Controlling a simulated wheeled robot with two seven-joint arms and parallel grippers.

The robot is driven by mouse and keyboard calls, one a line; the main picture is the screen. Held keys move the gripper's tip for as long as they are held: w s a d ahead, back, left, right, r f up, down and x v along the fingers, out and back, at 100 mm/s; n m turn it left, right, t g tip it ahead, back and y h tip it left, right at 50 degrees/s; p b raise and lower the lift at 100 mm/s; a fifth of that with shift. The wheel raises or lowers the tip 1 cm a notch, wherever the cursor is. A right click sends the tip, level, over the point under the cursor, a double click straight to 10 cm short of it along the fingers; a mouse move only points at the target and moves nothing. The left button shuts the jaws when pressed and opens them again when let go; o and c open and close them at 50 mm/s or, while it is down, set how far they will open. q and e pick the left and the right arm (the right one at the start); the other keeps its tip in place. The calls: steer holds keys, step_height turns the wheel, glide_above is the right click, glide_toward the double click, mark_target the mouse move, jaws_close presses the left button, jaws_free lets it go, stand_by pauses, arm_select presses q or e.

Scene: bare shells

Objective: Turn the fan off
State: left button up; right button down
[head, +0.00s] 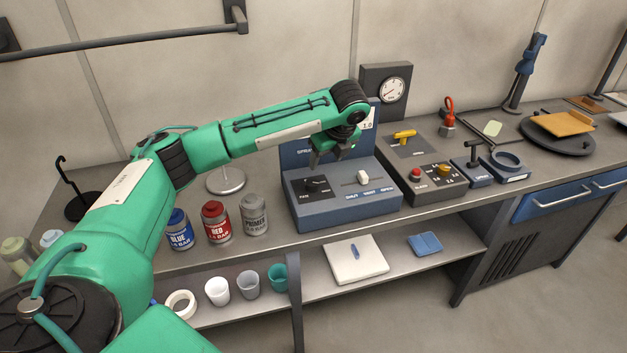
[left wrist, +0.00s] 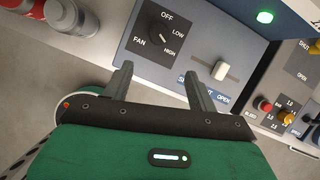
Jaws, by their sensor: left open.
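The fan knob (head: 317,185) is a black rotary knob on the left of the blue-grey control box (head: 345,212). The left wrist view shows the knob (left wrist: 160,41) beside the labels FAN, OFF, LOW and HIGH. I cannot tell for sure which label its pointer faces. My left gripper (head: 328,157) is open and empty, above and a little behind the knob in the head view. In the left wrist view its two fingers (left wrist: 158,75) stand apart, with the knob just beyond the gap between them. My right gripper is not in view.
A white slider (head: 363,176) marked SHUT, VENT, OPEN sits right of the knob. Red, blue and grey jars (head: 215,222) stand left of the box. A second panel (head: 425,170) with a red button and yellow controls is to the right. Cups stand on the shelf below.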

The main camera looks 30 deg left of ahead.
mark_target(312, 182)
arm_select(q)
steer(key=x, duration=0.4)
steer(key=a+p+x, duration=0.1)
steer(key=x, duration=0.2)
steer(key=p+x, duration=0.1)
steer(key=x, duration=0.3)
steer(key=shift+w+a, duration=0.15)
steer(key=shift+a, duration=0.15)
steer(key=shift+p+x, duration=0.35)
steer(key=shift+x, duration=0.5)
steer(key=shift+c, duration=0.5)
